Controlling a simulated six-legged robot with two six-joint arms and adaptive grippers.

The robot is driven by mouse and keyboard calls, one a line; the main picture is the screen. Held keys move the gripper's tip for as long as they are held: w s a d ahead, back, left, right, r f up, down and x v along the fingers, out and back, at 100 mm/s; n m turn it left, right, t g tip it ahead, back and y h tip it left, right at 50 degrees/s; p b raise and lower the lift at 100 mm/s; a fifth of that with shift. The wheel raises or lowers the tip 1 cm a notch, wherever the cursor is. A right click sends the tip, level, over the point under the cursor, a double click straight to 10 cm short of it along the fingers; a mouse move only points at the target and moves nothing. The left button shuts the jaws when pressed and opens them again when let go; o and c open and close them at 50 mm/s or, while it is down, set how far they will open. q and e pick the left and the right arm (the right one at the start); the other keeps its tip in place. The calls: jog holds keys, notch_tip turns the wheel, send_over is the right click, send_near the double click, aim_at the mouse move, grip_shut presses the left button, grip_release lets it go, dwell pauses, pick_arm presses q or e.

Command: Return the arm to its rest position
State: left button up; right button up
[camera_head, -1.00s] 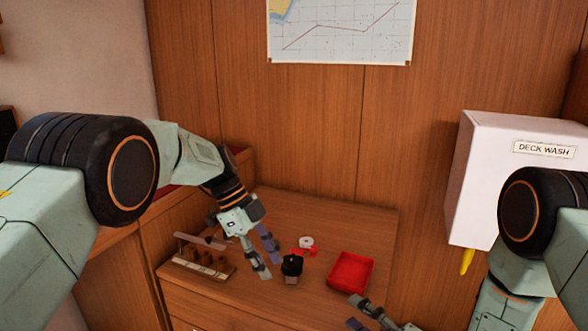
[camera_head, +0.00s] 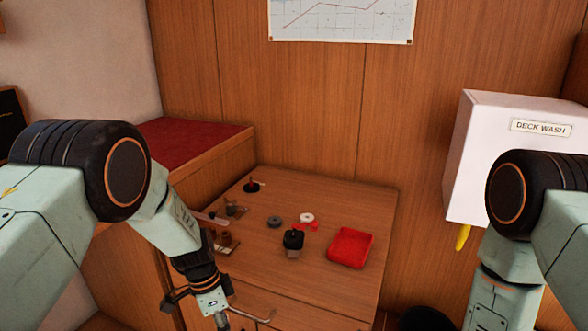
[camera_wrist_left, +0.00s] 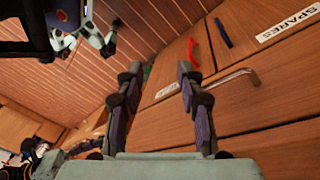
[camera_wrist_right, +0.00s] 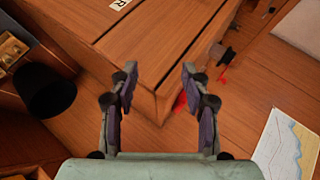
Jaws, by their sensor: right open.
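My left arm comes in from the left in the head view. Its gripper (camera_head: 222,318) hangs low at the front left of the wooden cabinet (camera_head: 335,200), below the top. In the left wrist view my left gripper (camera_wrist_left: 158,95) has its fingers apart with nothing between them. A metal drawer handle (camera_wrist_left: 235,77) lies just beyond the fingers, and I cannot tell whether they touch it. My right gripper is out of the head view. In the right wrist view my right gripper (camera_wrist_right: 160,90) is open and empty, facing a corner of the cabinet.
On the cabinet top are a red tray (camera_head: 350,247), a black-and-grey part (camera_head: 293,240), a grey disc (camera_head: 275,222) and a white ring (camera_head: 306,217). A white DECK WASH box (camera_head: 515,150) hangs at the right. A black bin (camera_wrist_right: 45,90) stands beside the cabinet.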

pick_arm(q)
jog(key=s+a+f+n+y, duration=0.1)
jog(key=s+a+f+n, duration=0.25)
jog(key=s, duration=0.45)
jog(key=s+a+f+n+y, duration=0.1)
jog(key=s+a+f+n, duration=0.3)
jog(key=s, duration=0.4)
jog(key=s+r+n+t, duration=0.1)
jog(key=s+n, duration=0.5)
jog(key=s, duration=1.1)
jog(key=shift+r, duration=0.6)
pick_arm(e)
jog(key=s+d+f+n+g+h, duration=0.2)
jog(key=s+g, duration=0.1)
jog(key=s, duration=0.6)
jog(key=s+d+f+n+g+h, duration=0.2)
jog(key=s+n+g, duration=0.1)
jog(key=s, duration=0.6)
jog(key=s+d+f+n+g+h, duration=0.2)
jog(key=s+d+f+g, duration=0.1)
jog(key=s, duration=0.6)
jog(key=shift+n+g, duration=0.3)
jog(key=shift+g, duration=0.4)
pick_arm(q)
jog(key=shift+a, duration=0.1)
pick_arm(e)
jog(key=shift+w, duration=0.1)
